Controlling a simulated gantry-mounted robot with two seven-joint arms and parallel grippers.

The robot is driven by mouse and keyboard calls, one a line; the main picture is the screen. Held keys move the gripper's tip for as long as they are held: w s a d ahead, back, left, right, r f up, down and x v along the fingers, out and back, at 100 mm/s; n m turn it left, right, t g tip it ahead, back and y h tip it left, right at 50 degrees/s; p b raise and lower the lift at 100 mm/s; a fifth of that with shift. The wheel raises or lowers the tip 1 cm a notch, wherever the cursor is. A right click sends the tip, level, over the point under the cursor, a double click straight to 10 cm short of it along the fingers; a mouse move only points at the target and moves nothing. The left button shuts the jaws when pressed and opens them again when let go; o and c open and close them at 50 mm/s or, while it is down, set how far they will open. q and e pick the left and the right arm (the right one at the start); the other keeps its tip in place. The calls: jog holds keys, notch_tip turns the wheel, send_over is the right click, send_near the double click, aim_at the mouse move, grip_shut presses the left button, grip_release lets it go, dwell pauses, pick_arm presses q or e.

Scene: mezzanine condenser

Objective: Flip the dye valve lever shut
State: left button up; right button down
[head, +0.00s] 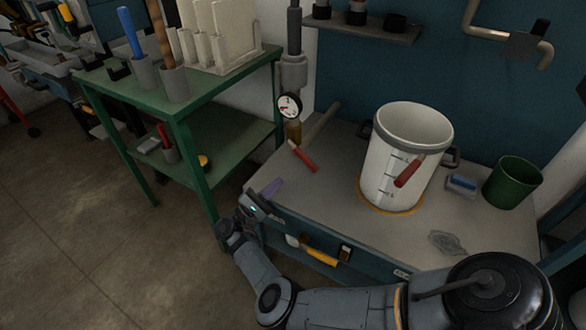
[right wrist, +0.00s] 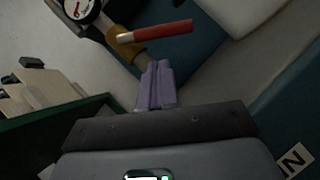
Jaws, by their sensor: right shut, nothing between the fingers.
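A red-handled lever (head: 303,156) sticks out from a brass valve body (head: 293,131) on the vertical pipe, below the round gauge (head: 289,106). In the right wrist view, the lever's red handle (right wrist: 162,32) points to the right from the brass body (right wrist: 124,46). My right gripper (head: 272,187) is at the bench's left front edge, below the lever in the head view. Its purple fingers (right wrist: 158,66) are together and empty, with a gap in the picture between their tips and the red handle. My left gripper is not in view.
A white graduated bucket (head: 392,150) with another red handle (head: 408,171) stands on the bench (head: 335,185). A green cup (head: 512,184) and blue brush (head: 462,183) are at right. A green shelf rack (head: 200,90) stands left. Bench between valve and bucket is clear.

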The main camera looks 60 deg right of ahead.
aim_at(303, 157)
jog(key=x, duration=0.6)
jog(key=shift+d, duration=0.1)
jog(key=shift+x, duration=0.85)
